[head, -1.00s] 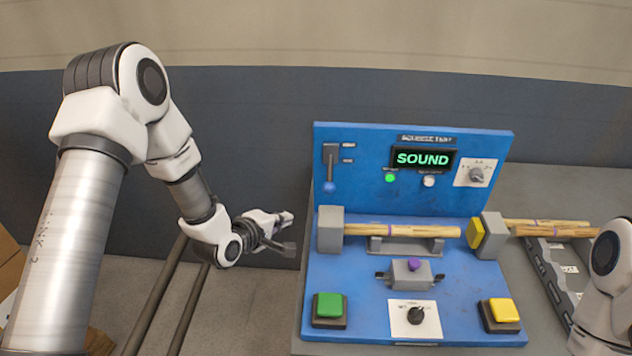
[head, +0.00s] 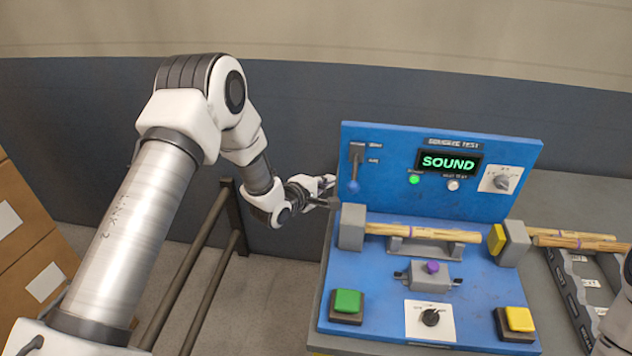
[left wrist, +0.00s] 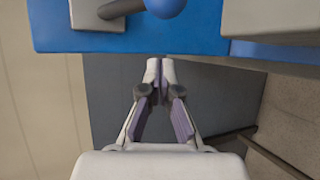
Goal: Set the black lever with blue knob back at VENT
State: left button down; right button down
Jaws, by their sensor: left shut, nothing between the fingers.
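The black lever (head: 356,163) is on the upper left of the blue upright panel (head: 400,140). It points down, with its blue knob (head: 353,187) at the lower end. Two small label plates sit to the right of its upper part, too small to read. The knob also shows at the top edge of the left wrist view (left wrist: 166,7), with part of the dark lever. My left gripper (head: 331,187) is just left of the panel, near knob height. In the left wrist view its fingertips (left wrist: 160,66) are together and empty, apart from the knob.
A grey block (head: 351,228) holding a wooden rod (head: 422,231) stands below the lever. The display (head: 448,163) reads SOUND. Green (head: 347,302) and yellow (head: 519,319) buttons are at the front. A rail (head: 205,265) stands left of the bench. My right arm shows at the right edge.

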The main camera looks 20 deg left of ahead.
aim_at(354, 175)
pick_arm(q)
jog(key=d+p, duration=0.1)
jog(key=d, duration=0.1)
jog(key=d+p, duration=0.1)
jog(key=shift+d+r+p, duration=0.2)
jog(key=shift+d+p, duration=0.1)
jog(key=shift+d, duration=0.1)
jog(key=shift+w+f, duration=0.1)
